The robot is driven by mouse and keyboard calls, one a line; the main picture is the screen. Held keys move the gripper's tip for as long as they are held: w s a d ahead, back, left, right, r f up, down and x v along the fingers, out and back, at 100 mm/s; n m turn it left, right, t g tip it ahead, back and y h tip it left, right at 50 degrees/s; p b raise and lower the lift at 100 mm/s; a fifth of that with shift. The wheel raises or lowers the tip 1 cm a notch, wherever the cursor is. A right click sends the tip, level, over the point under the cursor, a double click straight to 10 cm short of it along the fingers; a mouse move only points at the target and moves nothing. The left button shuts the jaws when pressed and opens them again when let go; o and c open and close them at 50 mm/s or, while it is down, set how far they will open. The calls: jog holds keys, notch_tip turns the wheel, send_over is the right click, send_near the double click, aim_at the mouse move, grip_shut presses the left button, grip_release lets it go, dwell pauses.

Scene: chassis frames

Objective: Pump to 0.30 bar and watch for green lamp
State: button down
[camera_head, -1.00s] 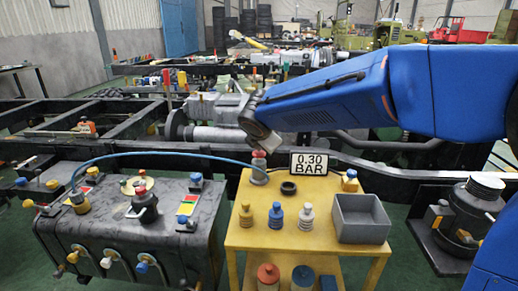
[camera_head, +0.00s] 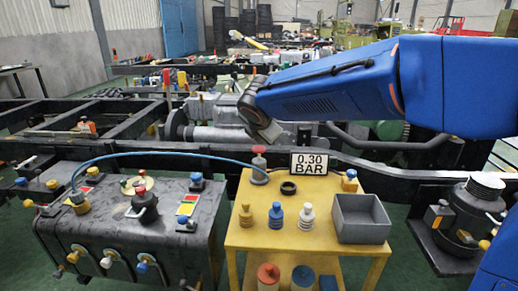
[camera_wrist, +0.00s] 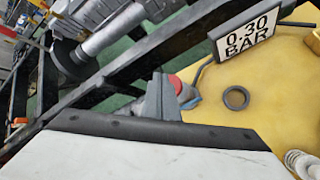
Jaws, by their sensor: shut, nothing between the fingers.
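A small hand pump (camera_head: 259,173) with a red knob (camera_head: 259,149) stands at the back left of the yellow table, a blue hose (camera_head: 165,154) running from it to the dark tank (camera_head: 130,230). The sign (camera_head: 309,163) reads 0.30 BAR. My gripper (camera_head: 270,134) is shut and empty, above and slightly right of the knob, apart from it. In the wrist view my gripper's grey fingers (camera_wrist: 160,100) partly hide the pump, and the red knob (camera_wrist: 176,85) shows beside them. I cannot make out a lit green lamp or a pressure reading.
The yellow table (camera_head: 285,240) carries a black ring (camera_head: 288,188), several small bottle-shaped fittings (camera_head: 275,216) and a grey bin (camera_head: 361,219). The tank has valves and coloured plates on top. A dark chassis rail (camera_head: 210,148) runs behind the table.

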aim_at(259, 150)
dwell(0.3)
jog(key=shift+r, duration=2.5)
jog(key=s+d+f+m+g+h, duration=0.1)
jog(key=s+d+f+m, duration=0.1)
jog(key=s+d+m, duration=0.7)
jog(key=s+d+f+m+g, duration=0.1)
jog(key=s+d+f+m, duration=0.15)
jog(key=s+d, duration=0.75)
jog(key=s+d+f+m+g, duration=0.1)
jog(key=s+d+f+m, duration=0.5)
jog(key=s+m, duration=0.2)
jog(key=s+d+f+m+g, duration=0.1)
jog(key=s+d+f+m, duration=0.5)
jog(key=s, duration=0.5)
jog(key=shift+s+d+f+m, duration=0.3)
jog(key=shift+d+m, duration=0.45)
jog(key=shift+m, duration=0.4)
